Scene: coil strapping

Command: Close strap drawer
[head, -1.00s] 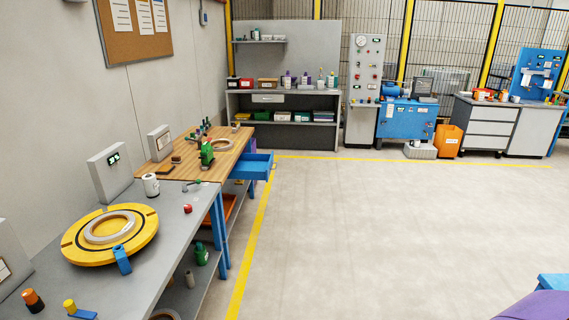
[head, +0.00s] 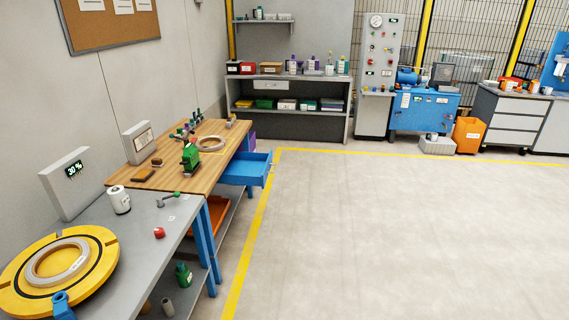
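The strap drawer (head: 246,169) is a blue drawer standing pulled out from the right side of the wooden-topped workbench (head: 172,178), just under the top. It has a small pale handle (head: 271,167) on its front, facing the open floor. The inside that shows looks empty. Neither of my grippers is in the head view, so their state does not show.
A grey table with a yellow turntable (head: 92,281) stands at the near left. An orange bin (head: 208,219) sits under the workbench. The floor (head: 400,230) right of the yellow line is clear. Shelving (head: 290,125) and a blue machine (head: 424,108) stand at the back.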

